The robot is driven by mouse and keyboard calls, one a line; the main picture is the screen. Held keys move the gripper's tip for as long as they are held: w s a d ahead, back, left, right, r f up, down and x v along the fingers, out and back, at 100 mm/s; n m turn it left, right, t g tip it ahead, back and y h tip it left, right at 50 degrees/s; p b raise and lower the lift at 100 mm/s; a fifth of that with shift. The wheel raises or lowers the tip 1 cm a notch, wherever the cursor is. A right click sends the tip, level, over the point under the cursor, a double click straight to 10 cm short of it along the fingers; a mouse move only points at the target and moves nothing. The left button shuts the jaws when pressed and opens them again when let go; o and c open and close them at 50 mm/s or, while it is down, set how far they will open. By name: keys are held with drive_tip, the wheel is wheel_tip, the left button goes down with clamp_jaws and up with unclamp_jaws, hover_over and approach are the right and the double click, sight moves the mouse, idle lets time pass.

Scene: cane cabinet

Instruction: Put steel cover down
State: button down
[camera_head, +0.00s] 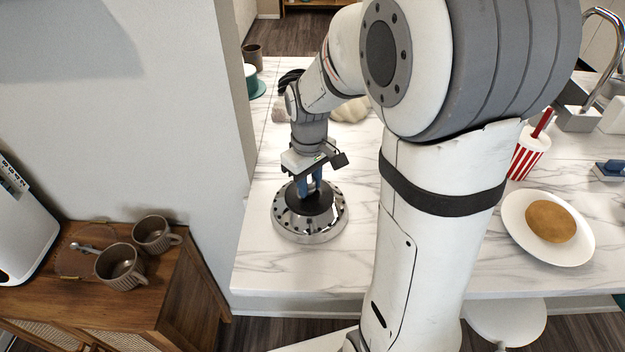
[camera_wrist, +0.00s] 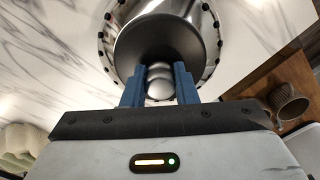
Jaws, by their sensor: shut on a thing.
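The steel cover (camera_head: 310,223) is a shiny round dome with a dark top and a row of dark holes around its lower rim. It is on or just above the white marble counter (camera_head: 262,268), near the left front corner; I cannot tell if its rim touches. My gripper (camera_head: 311,188) is above it, with blue fingers pointing down, shut on the knob at its top. In the wrist view the cover (camera_wrist: 210,62) fills the upper middle, and the fingers (camera_wrist: 160,88) stand on both sides of the round metal knob.
A white plate (camera_head: 578,252) with a round brown food and a red-striped cup (camera_head: 527,155) are at the right. A wooden cabinet (camera_head: 165,290) with brown mugs (camera_head: 120,267) stands lower left. A wall edge borders the counter's left. Bare marble lies around the cover.

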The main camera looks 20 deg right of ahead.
drive_tip(key=shift+f, duration=0.15)
drive_tip(key=c, duration=1.1)
unclamp_jaws()
drive_tip(key=shift+c, duration=0.2)
wheel_tip(320, 180, up, 12)
drive_tip(key=s+f+m+t, duration=0.3)
drive_tip(key=s+m, duration=0.2)
drive_tip(key=s, duration=0.9)
drive_tip(key=shift+s+d+f+b, duration=0.15)
drive_tip(key=shift+s+d+b, duration=0.1)
drive_tip(key=shift+d+b, duration=0.1)
